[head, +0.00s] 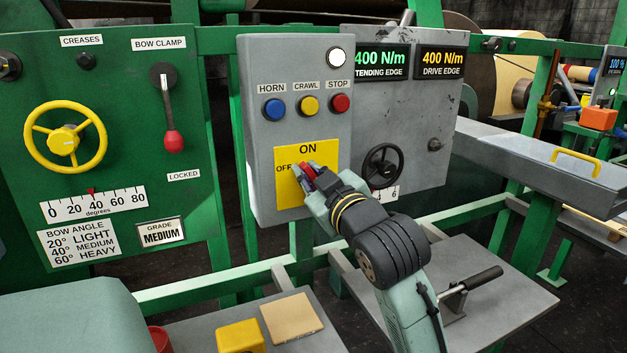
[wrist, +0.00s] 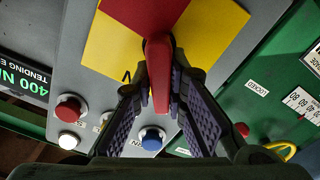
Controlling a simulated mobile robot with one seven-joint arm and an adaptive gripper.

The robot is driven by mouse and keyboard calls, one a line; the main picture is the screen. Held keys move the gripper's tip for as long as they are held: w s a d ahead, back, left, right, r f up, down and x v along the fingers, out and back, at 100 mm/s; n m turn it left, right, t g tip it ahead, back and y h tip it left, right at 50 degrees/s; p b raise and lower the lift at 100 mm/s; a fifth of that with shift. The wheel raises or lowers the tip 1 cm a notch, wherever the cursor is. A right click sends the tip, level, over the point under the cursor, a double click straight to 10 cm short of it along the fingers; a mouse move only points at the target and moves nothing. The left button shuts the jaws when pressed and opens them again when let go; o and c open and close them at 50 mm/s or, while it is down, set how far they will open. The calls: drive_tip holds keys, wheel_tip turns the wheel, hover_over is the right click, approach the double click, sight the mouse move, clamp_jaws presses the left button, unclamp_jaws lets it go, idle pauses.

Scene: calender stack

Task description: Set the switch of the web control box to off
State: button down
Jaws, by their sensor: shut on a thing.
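The grey web control box (head: 260,130) carries a yellow plate (head: 320,152) marked ON at the top and OFF at the left. Its red switch handle (wrist: 160,85) stands between my fingers in the wrist view and runs toward the side with the buttons. In the head view only small red parts of the switch show past my gripper (head: 312,176). My gripper (wrist: 160,72) is shut on the handle, one finger on each side. The ON lettering is hidden in the wrist view, and the exact switch setting is hard to tell.
A blue button (head: 274,109), yellow button (head: 308,105) and red button (head: 340,103) sit above the plate, with a white lamp (head: 337,57) over them. A black handwheel (head: 383,166) is close to the right of my gripper. A green panel (head: 120,120) stands left.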

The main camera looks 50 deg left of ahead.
drive_tip(key=n+b, duration=0.1)
drive_tip(key=n, duration=0.1)
drive_tip(key=n+b, duration=0.1)
drive_tip(key=n, duration=0.1)
drive_tip(key=f+n+b, duration=0.1)
drive_tip(key=n, duration=0.1)
drive_tip(key=shift+s+a, duration=0.1)
drive_tip(key=shift+s, duration=0.25)
drive_tip(key=n+b, duration=0.1)
drive_tip(key=n, duration=0.2)
drive_tip(key=f+n+b, duration=0.1)
drive_tip(key=n+b, duration=0.1)
drive_tip(key=n, duration=0.1)
drive_tip(key=shift+s, duration=0.15)
drive_tip(key=c, duration=1.6)
unclamp_jaws()
drive_tip(key=shift+o, duration=0.2)
drive_tip(key=v, duration=1.2)
drive_tip(key=shift+s, duration=0.1)
